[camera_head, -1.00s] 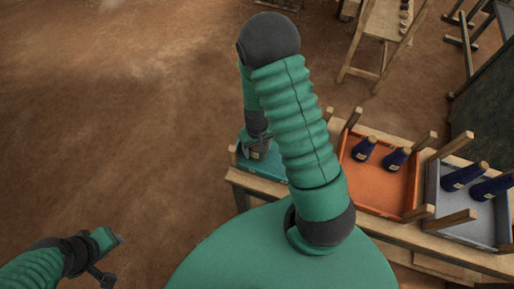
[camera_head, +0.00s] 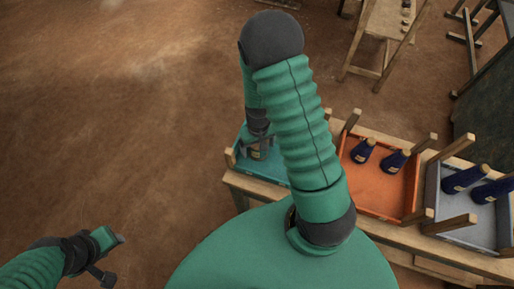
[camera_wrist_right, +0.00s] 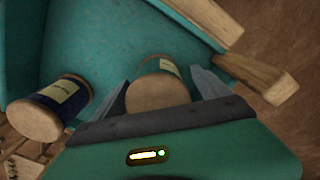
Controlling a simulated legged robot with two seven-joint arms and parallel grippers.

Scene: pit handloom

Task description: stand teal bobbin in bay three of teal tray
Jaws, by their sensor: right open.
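The teal tray (camera_head: 277,176) sits at the left end of the bench, partly hidden by my right arm. Its teal floor (camera_wrist_right: 105,35) fills much of the right wrist view. The teal bobbin (camera_wrist_right: 160,94) is in the tray, its round wooden end toward the camera and a cream label on its side. It seems to stand upright. My right gripper (camera_wrist_right: 160,80) is open, a finger on each side of the bobbin; in the head view the gripper (camera_head: 257,141) is over the tray. My left gripper (camera_head: 108,256) is over bare floor; its jaw opening is unclear.
A navy bobbin (camera_wrist_right: 52,106) is close left of the gripper in the wrist view. A wooden post (camera_wrist_right: 255,78) is near the right finger. An orange tray (camera_head: 383,190) and a grey tray (camera_head: 462,225), each with navy bobbins, are farther right. Floor at left is clear.

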